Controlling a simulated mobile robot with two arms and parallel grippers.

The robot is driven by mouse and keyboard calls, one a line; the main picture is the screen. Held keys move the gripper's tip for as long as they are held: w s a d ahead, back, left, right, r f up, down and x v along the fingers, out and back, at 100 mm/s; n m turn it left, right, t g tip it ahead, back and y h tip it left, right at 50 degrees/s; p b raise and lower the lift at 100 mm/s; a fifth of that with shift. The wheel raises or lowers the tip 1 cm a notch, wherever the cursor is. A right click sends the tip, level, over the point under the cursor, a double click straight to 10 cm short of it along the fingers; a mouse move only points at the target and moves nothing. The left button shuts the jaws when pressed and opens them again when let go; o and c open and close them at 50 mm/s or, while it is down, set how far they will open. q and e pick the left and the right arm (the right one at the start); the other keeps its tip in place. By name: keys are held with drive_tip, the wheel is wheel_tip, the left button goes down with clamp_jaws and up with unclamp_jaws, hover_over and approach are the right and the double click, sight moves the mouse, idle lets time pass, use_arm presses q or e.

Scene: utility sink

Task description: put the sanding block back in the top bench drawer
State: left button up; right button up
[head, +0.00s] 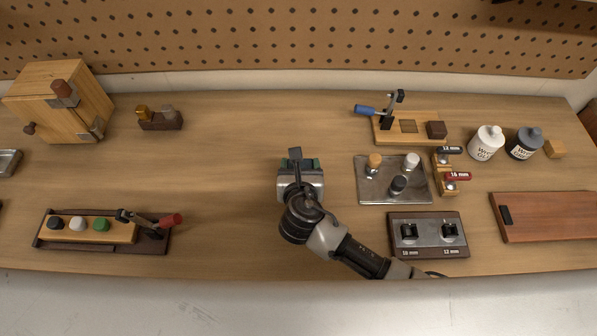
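My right gripper (297,160) is over the middle of the bench top, its arm coming in from the lower right. A small block with green parts (312,163) shows under and around its fingers; it looks like the sanding block. My gripper covers most of it, so I cannot tell whether the fingers are closed on it or whether it is lifted. My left gripper is not in view. The top bench drawer does not show; only the bench top (240,200) and its front edge are visible.
A wooden box (62,100) and small plane (159,119) stand back left. A toggle-clamp fixture (100,230) lies front left. To the right are a metal plate with pegs (370,190), a socket board (428,251), glue bottles (486,143) and a reddish board (548,216). The bench middle-left is clear.

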drive_tip(key=s+d+r, duration=0.6)
drive_tip(key=s, duration=0.3)
drive_tip(key=w+d+r+b, duration=0.1)
drive_tip(key=w+d+r, duration=0.3)
drive_tip(key=d, duration=0.2)
drive_tip(key=w+d+r+b, duration=0.1)
drive_tip(key=w+d+r, duration=0.2)
drive_tip(key=d, duration=0.4)
drive_tip(key=s+f, duration=0.2)
drive_tip(key=s, duration=0.5)
drive_tip(key=shift+s+a, duration=0.15)
drive_tip(key=shift+s, duration=0.05)
